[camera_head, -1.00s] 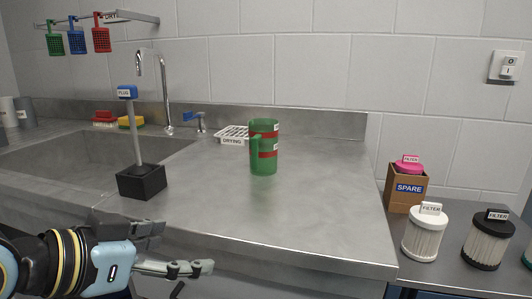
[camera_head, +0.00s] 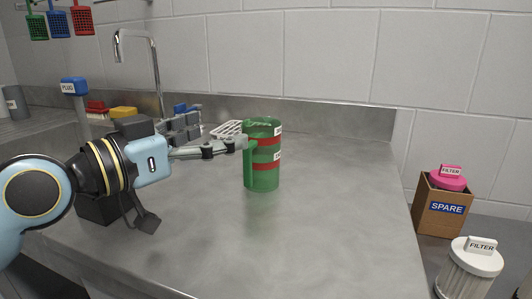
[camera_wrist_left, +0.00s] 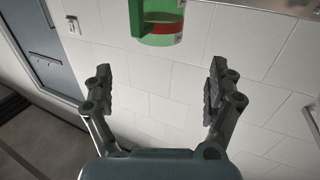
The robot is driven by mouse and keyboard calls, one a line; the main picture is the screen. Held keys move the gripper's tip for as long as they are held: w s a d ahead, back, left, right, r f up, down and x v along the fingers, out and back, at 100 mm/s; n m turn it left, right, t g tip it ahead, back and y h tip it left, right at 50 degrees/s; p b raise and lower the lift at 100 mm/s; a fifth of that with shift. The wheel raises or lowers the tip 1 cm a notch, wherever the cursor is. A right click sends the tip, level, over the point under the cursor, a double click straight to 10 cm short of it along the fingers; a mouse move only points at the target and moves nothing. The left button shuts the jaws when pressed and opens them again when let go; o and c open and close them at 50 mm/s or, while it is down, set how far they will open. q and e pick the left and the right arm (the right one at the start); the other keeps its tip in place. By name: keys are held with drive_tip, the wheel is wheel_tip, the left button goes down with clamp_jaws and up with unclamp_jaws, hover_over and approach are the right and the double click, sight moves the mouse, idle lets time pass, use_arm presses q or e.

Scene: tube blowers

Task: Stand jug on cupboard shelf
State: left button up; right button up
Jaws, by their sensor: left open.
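The jug (camera_head: 264,172) is translucent green with red bands and white labels. It stands upright on the steel counter (camera_head: 330,190), its handle on the left side. My left gripper (camera_head: 212,135) is open at the jug's left, near its upper part and handle; one finger overlaps the handle in the head view. In the left wrist view the jug (camera_wrist_left: 162,22) lies beyond the fingertips of my open left gripper (camera_wrist_left: 160,75), apart from them, with nothing between the fingers. The cupboard shelf is not in view. My right gripper is not in view.
The blue-topped plug (camera_head: 74,87) stands at the left behind my arm, near the sink and tap (camera_head: 157,72). A SPARE box (camera_head: 441,208) and white filter (camera_head: 468,272) are at the right. The counter right of the jug is clear.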

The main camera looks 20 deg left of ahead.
sight(248, 128)
use_arm(q)
drive_tip(key=x, duration=0.6)
drive_tip(key=f+b+x, duration=0.1)
drive_tip(key=x, duration=0.3)
drive_tip(key=shift+d, duration=0.1)
drive_tip(key=c, duration=1.5)
